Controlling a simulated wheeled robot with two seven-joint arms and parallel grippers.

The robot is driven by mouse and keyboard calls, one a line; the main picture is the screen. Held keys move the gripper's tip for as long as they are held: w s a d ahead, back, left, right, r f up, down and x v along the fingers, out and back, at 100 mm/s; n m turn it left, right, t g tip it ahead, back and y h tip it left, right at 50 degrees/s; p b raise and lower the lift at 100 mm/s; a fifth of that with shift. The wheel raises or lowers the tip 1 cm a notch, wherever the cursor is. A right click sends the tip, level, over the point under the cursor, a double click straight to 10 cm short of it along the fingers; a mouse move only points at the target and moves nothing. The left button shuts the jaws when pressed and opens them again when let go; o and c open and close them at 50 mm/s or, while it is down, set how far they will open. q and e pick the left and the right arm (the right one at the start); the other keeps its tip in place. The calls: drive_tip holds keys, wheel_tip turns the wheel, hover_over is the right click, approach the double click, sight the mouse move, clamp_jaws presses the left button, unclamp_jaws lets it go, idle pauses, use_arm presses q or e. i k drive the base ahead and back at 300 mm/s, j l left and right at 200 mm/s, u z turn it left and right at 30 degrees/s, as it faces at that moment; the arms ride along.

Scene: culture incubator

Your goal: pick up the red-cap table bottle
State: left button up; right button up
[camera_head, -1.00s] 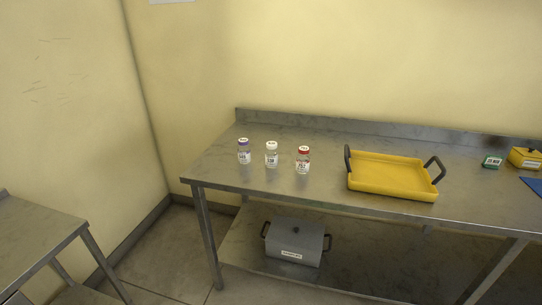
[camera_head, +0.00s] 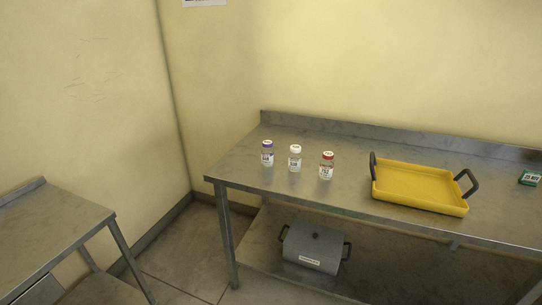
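The red-cap bottle (camera_head: 326,166) stands upright on the steel table (camera_head: 345,203), with a white label on its clear body. It is the rightmost of three bottles in a row. A white-cap bottle (camera_head: 295,158) stands to its left, and a purple-cap bottle (camera_head: 267,153) stands at the left end of the row. The bottles stand apart from each other. Neither of my grippers is in view.
A yellow tray (camera_head: 418,187) with dark handles stands right of the red-cap bottle. A grey lidded box (camera_head: 313,249) sits on the lower shelf. Another steel table (camera_head: 55,235) stands at the left.

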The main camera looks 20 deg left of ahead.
sight(326, 164)
drive_tip(key=i+l, duration=0.55)
drive_tip(key=l, duration=0.25)
drive_tip(key=i+l+u, duration=0.1)
drive_tip(key=i+l, duration=0.45)
drive_tip(key=l, duration=0.25)
